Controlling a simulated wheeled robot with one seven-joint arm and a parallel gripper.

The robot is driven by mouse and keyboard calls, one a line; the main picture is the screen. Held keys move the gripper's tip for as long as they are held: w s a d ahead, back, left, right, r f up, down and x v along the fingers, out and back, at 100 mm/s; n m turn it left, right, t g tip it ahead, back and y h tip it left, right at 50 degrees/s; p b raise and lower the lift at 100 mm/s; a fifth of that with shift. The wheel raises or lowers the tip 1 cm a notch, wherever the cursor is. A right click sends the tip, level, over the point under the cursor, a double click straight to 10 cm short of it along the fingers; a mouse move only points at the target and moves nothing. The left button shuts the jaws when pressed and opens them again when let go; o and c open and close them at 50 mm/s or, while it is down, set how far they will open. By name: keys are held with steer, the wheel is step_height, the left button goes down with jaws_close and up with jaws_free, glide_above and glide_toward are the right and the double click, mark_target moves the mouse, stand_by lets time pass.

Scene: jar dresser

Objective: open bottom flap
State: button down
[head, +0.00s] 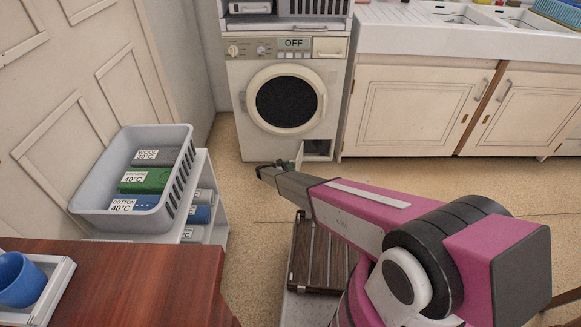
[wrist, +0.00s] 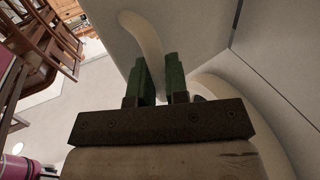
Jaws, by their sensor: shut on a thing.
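The white washing machine (head: 287,105) stands against the back wall with its round door shut and its display reading OFF. At its bottom right a dark opening (head: 318,148) shows. The small pale bottom flap (head: 299,155) stands out from the machine's front at the left of this opening. My gripper (head: 280,167) is low in front of the machine at the flap. In the wrist view its green fingers (wrist: 158,70) are on both sides of a pale curved piece (wrist: 145,38), seemingly part of the flap. The fingertips are hidden in the head view.
A grey laundry basket (head: 93,190) with labelled boxes stands on a white shelf at left. A brown wooden table (head: 150,280) fills the front left. A brown slatted piece (head: 318,255) is below my arm. White cabinets (head: 410,110) stand right of the machine.

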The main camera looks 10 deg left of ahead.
steer(key=shift+w, duration=0.2)
steer(key=c, duration=1.1)
jaws_free()
steer(key=shift+c, duration=0.2)
steer(key=shift+s, duration=0.1)
steer(key=v, duration=1)
steer(key=shift+a, duration=0.3)
steer(key=shift+s+r, duration=0.1)
steer(key=shift+s, duration=0.05)
